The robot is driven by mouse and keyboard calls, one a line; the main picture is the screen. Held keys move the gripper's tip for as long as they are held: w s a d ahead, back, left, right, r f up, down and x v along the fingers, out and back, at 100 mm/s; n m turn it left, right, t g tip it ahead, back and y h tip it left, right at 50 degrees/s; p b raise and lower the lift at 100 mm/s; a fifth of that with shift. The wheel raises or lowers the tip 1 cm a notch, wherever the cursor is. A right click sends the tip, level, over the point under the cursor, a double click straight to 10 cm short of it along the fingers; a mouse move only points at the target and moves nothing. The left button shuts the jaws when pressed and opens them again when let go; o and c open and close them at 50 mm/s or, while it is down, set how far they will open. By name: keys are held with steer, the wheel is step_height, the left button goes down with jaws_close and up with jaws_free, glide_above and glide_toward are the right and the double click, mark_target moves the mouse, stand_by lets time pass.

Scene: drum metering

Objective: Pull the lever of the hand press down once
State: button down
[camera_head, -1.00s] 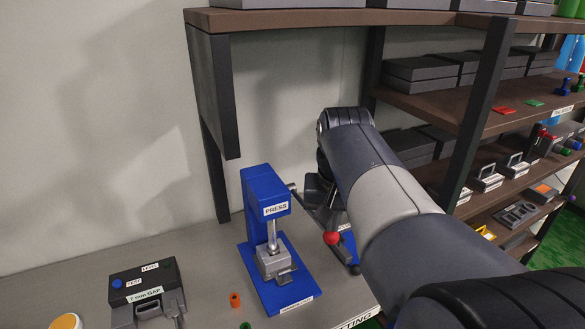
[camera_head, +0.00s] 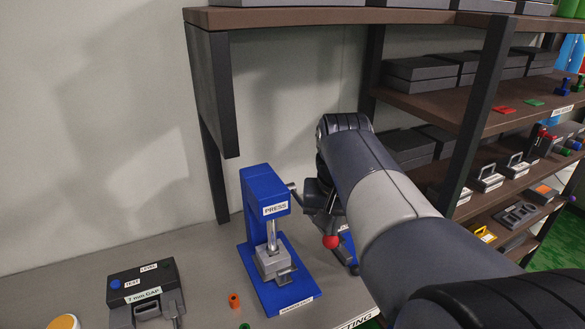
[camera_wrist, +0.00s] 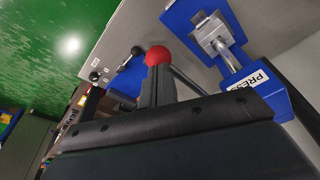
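The blue hand press (camera_head: 262,195), labelled PRESS, stands on the bench in the head view. Its lever slants from the press's right side down to a red ball knob (camera_head: 331,242). My gripper (camera_head: 325,208) is right of the press, just above the knob, and hides part of the lever rod. In the wrist view, the red knob (camera_wrist: 158,56) is at the tips of my dark fingers (camera_wrist: 158,82), with the rod (camera_wrist: 187,80) running right to the press (camera_wrist: 262,95). The fingers look close together; whether they grip or only touch the lever is unclear.
A shelf post (camera_head: 214,120) rises behind the press. Loaded shelves (camera_head: 470,95) stand at the right behind my arm.

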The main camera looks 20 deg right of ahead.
steer(key=shift+s+f+b, duration=0.1)
steer(key=shift+f+b, duration=0.35)
steer(key=shift+f, duration=0.5)
stand_by(0.5)
steer(key=w+r+p, duration=0.2)
steer(key=r+p, duration=0.5)
steer(key=r, duration=0.2)
steer(key=w+r+p, duration=0.2)
steer(key=r+p, duration=0.4)
steer(key=r, duration=0.4)
steer(key=shift+w+p, duration=0.15)
steer(key=shift+p, duration=0.25)
stand_by(0.3)
steer(key=shift+a, duration=0.1)
steer(key=shift+s+f+b, duration=0.15)
steer(key=shift+s+f, duration=0.05)
steer(key=shift+f, duration=0.6)
steer(key=shift+s+f+b, duration=0.15)
steer(key=shift+f, duration=0.65)
steer(key=shift+s+f+b, duration=0.15)
steer(key=shift+s+f, duration=0.05)
steer(key=shift+f, duration=0.6)
